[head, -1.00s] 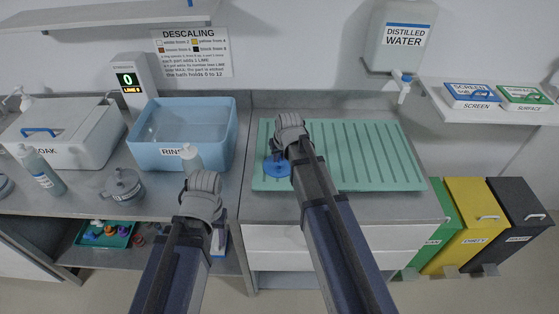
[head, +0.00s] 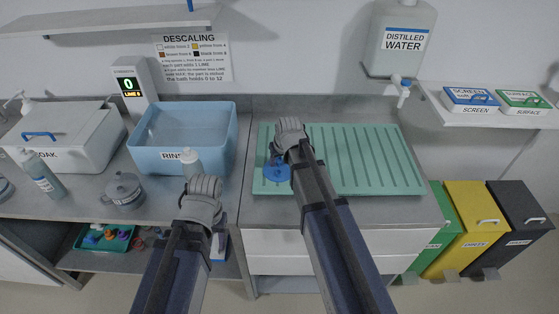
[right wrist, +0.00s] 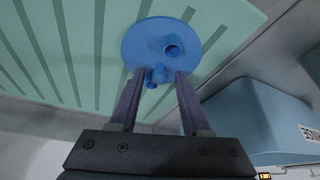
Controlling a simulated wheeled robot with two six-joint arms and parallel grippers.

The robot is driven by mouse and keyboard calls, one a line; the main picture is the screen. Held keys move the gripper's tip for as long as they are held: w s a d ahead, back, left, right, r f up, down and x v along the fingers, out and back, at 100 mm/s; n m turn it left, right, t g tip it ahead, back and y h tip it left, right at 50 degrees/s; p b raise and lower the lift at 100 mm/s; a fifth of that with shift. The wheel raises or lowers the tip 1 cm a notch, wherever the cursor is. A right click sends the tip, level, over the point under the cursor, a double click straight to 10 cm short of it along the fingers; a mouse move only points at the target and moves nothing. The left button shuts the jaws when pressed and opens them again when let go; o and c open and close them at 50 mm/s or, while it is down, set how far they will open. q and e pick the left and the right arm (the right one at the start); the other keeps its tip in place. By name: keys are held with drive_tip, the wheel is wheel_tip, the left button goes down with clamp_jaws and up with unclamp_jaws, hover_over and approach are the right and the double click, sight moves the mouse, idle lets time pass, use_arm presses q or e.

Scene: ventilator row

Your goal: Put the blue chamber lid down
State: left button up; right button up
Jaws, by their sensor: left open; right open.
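The blue chamber lid (head: 276,175) is a round disc with short tubes on top. It lies on the left part of the green ribbed mat (head: 370,160), partly hidden by my right gripper in the head view. My right gripper (head: 284,155) is over the lid. In the right wrist view the open fingers (right wrist: 158,78) reach the near edge of the lid (right wrist: 137,45), with a small blue tube between their tips. I cannot tell whether they touch it. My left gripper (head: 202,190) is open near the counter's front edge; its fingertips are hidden.
A grey pot (head: 122,190) stands further left. The mat right of my right arm is clear. A distilled water tank (head: 402,45) hangs above the mat.

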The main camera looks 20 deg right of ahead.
drive_tip(key=p+v, duration=1.1)
drive_tip(key=v, duration=0.1)
drive_tip(key=s+a+n+g, duration=0.1)
drive_tip(key=s+a+g, duration=0.1)
drive_tip(key=s+a, duration=0.4)
drive_tip(key=s+a+f+n+g+h, duration=0.1)
drive_tip(key=s+a+n+g, duration=0.1)
drive_tip(key=s+a, duration=0.5)
drive_tip(key=s+g, duration=0.1)
drive_tip(key=s, duration=0.5)
drive_tip(key=shift+a+f+h, duration=0.25)
drive_tip(key=shift+h, duration=0.05)
